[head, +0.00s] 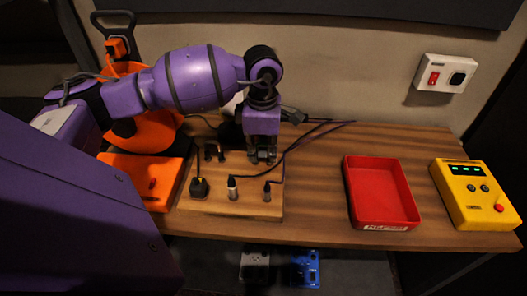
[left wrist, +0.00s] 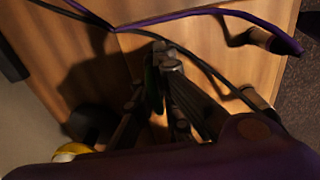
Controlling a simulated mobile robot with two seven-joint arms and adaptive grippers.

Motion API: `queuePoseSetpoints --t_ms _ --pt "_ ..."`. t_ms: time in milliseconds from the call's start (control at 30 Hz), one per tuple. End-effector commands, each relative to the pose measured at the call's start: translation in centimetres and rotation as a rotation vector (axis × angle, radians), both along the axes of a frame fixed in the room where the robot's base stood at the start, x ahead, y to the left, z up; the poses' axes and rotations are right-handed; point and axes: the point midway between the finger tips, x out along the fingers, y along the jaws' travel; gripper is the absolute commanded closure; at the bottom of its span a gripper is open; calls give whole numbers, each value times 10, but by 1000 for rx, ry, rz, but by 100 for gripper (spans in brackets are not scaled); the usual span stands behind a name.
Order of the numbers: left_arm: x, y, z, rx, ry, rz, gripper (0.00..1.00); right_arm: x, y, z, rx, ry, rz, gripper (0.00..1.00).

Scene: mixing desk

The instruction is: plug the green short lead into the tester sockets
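The yellow tester (head: 475,194) sits at the right end of the desk, with two dark round sockets, green lights and a red button on top. My left gripper (head: 262,157) points down over the back right part of a wooden board (head: 256,208). In the left wrist view its fingers (left wrist: 165,65) are close together beside a dark greenish strip (left wrist: 151,88). This may be part of the green short lead, but shadow hides whether they grip it. No green lead shows clearly in the head view. My right gripper is not in view.
Dark plugs (head: 198,187) and silver connectors (head: 232,188) stand on the board. Black and purple cables (head: 305,137) run behind it. A red tray (head: 380,196) stands between board and tester. An orange box (head: 146,178) is at left. Bare desk lies right of the board.

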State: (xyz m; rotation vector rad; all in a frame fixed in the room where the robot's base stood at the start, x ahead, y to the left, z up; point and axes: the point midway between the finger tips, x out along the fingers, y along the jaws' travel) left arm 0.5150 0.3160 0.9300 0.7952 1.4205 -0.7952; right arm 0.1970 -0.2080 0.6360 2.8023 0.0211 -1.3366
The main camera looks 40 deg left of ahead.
Motion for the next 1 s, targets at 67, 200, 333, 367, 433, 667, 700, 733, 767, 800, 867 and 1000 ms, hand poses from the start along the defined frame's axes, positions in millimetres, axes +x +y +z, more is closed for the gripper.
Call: queuePoseSetpoints --t_ms 67,200,333,367,433,667,700,733,767,800,867,1000 --pt "0 0 0 0 0 0 100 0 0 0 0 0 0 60" --pt "0 0 0 0 0 0 100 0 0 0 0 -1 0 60" --pt "0 0 0 0 0 0 100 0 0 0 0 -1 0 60" --pt "0 0 0 0 0 0 100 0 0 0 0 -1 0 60" --pt "0 0 1 1 -1 0 100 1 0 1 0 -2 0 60" --pt "0 0 8 0 -1 0 100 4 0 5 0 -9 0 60" --pt "0 0 10 0 -1 0 100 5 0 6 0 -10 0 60" --pt "0 0 11 0 -1 0 100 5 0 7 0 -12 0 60" --pt "0 0 13 0 -1 0 100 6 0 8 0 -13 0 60" --pt "0 0 14 0 -1 0 100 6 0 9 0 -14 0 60" --pt "0 0 17 0 -1 0 100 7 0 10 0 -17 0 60" --pt "0 0 22 0 -1 0 100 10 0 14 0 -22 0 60"
